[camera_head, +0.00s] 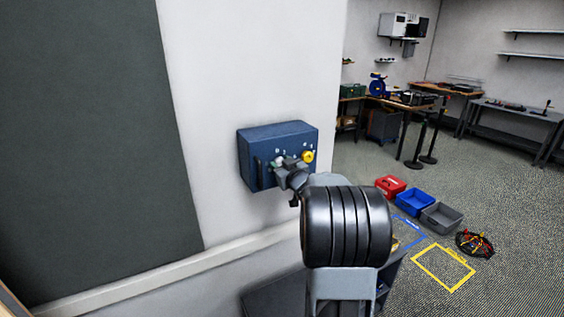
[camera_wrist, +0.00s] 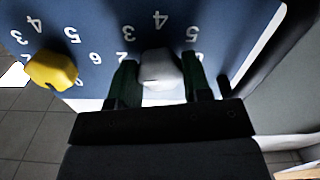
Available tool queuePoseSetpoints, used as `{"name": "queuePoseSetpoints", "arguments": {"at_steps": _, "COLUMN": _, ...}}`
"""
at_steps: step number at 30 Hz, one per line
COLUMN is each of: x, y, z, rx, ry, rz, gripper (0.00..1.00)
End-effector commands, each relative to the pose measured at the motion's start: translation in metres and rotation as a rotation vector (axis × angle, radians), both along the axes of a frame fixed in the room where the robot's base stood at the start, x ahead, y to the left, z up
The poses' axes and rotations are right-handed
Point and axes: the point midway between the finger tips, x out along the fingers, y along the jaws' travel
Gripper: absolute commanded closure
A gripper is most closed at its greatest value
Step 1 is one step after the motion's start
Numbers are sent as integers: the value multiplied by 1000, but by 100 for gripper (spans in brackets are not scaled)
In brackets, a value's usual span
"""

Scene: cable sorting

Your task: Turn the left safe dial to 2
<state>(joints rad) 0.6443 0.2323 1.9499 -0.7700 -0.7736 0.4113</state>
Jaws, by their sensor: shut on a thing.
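The blue safe (camera_head: 258,150) is fixed to the white wall. Its left dial is a pale grey-white knob (camera_wrist: 158,70), seen close up in the wrist view, where the picture is upside down. My gripper (camera_wrist: 160,78) is shut on this knob, one dark green finger on each side. Printed numbers, among them 4 and 5, show around it; where the knob points I cannot tell. The right dial is a yellow knob (camera_head: 308,156), also at the left of the wrist view (camera_wrist: 52,70), untouched. In the head view my gripper (camera_head: 284,164) partly hides the left dial.
A dark handle (camera_head: 258,172) stands out at the safe's left edge, close to my gripper. Red (camera_head: 390,186), blue (camera_head: 414,202) and grey (camera_head: 442,217) bins stand to the right, with a cable bundle (camera_head: 474,243) and a yellow floor outline (camera_head: 443,268).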

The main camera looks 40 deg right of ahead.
Motion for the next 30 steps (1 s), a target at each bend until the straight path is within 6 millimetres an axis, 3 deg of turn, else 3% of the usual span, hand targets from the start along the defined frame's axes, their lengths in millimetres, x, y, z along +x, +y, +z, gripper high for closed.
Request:
{"name": "queuePoseSetpoints", "arguments": {"at_steps": 12, "x": 0, "y": 0, "z": 0, "rx": 170, "ry": -22, "rz": 1, "gripper": 79}}
{"name": "queuePoseSetpoints", "arguments": {"at_steps": 29, "x": 0, "y": 0, "z": -1, "rx": 195, "ry": -26, "rz": 0, "gripper": 79}}
{"name": "queuePoseSetpoints", "arguments": {"at_steps": 30, "x": 0, "y": 0, "z": -1, "rx": 194, "ry": -26, "rz": 0, "gripper": 54}}
